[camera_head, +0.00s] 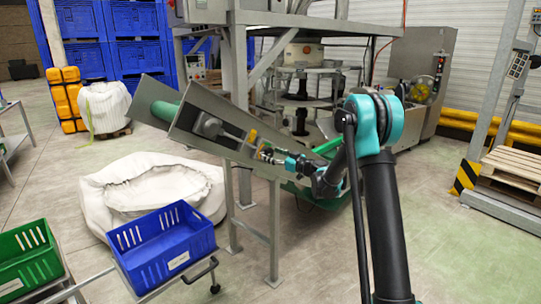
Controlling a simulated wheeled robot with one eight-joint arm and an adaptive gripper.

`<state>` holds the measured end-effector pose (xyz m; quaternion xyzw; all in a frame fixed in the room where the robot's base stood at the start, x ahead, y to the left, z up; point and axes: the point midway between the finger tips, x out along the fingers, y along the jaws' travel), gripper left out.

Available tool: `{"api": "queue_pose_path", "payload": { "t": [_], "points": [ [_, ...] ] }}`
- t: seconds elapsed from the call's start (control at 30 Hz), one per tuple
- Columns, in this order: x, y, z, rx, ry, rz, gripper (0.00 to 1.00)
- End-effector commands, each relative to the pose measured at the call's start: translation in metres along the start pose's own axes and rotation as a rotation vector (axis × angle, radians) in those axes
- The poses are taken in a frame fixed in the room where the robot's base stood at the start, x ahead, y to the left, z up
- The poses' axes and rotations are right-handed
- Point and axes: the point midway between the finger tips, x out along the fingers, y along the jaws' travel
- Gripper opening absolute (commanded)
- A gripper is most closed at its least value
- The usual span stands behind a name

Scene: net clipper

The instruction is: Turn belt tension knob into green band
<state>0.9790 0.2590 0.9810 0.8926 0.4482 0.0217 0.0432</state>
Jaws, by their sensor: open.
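The inclined belt conveyor (212,108) has grey metal side plates and a green belt, with a green roller at its upper left end. My gripper (266,154) reaches in from the right and is at the conveyor's near side plate, with its fingers pointing left. The fingers are small here, and I see nothing clearly held between them. A small yellow part (253,136) sits on the conveyor just above and left of the fingertips. The tension knob and its green band are too small or hidden by my gripper to make out, so I cannot tell whether the fingers touch the knob.
A blue crate (135,238) on a wheeled stand and a green crate (24,243) are at the front left. A white bulk bag (118,200) lies on the floor behind them. The conveyor's legs (274,228) stand below my gripper. Wooden pallets (512,165) are at the right.

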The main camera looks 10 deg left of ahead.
Motion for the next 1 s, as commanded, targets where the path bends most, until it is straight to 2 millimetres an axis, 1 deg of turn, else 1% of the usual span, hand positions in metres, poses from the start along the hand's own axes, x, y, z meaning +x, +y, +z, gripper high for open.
{"api": "queue_pose_path", "payload": {
  "t": [0.03, 0.17, 0.47, 0.87, 0.9, 1.0],
  "points": [
    [0.0058, -0.0007, 0.0002, 0.000, 0.000, -0.002, 0.64],
    [0.0130, -0.0003, 0.0003, 0.000, 0.000, 0.000, 0.64],
    [0.0147, -0.0001, 0.0002, 0.000, 0.000, 0.000, 0.64],
    [0.0145, -0.0002, 0.0002, 0.000, 0.000, 0.000, 0.16],
    [0.0145, -0.0002, 0.0001, 0.000, 0.000, 0.000, 0.14],
    [0.0145, -0.0003, 0.0002, 0.003, 0.000, 0.000, 0.14]
  ]
}}
